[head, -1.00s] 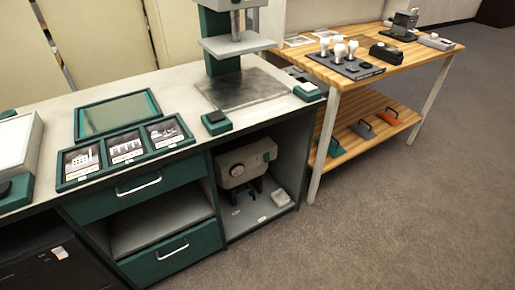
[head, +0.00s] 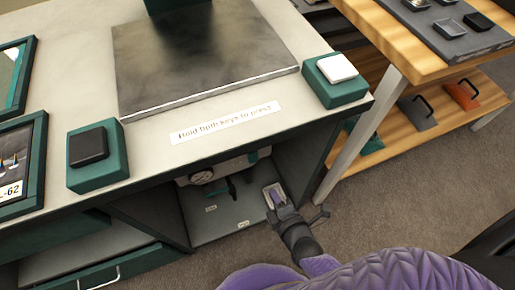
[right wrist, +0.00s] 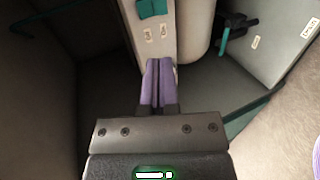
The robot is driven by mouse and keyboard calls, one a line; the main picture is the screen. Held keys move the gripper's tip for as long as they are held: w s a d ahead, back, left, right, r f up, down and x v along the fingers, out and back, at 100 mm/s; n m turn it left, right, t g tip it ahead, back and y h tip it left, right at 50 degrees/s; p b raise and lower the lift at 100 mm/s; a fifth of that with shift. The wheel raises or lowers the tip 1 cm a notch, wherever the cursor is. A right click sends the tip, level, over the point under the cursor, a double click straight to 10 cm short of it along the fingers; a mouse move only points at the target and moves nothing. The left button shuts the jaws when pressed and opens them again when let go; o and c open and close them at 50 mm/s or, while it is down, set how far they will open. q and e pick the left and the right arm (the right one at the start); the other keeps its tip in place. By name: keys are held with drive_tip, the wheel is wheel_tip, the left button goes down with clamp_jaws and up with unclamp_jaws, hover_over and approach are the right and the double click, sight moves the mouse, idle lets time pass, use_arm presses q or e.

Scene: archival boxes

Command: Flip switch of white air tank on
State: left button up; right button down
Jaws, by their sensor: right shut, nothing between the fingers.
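The white air tank (head: 227,169) sits in the open compartment under the bench, mostly hidden by the bench top. Its gauge (head: 203,176) shows in the head view. In the right wrist view the fingers (right wrist: 158,70) are shut and empty. Just beyond their tips is a pale panel (right wrist: 153,52) with a teal switch (right wrist: 152,8) and two small labels, too small to read. I cannot tell whether the tips touch the panel. My left gripper is not in view.
The bench top holds a metal plate (head: 200,50), a black key (head: 88,146) and a white key (head: 337,68). Its front edge (head: 240,140) overhangs the compartment. A wooden table (head: 388,45) stands at right, its leg (head: 366,130) near the compartment.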

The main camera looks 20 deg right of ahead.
drive_tip(key=b, duration=0.9)
approach(253, 160)
drive_tip(key=x, duration=0.7)
drive_tip(key=shift+f, duration=0.25)
drive_tip(key=shift+w, duration=0.15)
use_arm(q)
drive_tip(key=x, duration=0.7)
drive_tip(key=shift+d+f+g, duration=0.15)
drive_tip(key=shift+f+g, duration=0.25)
use_arm(e)
drive_tip(key=shift+w+r, duration=0.1)
drive_tip(key=shift+r, duration=0.05)
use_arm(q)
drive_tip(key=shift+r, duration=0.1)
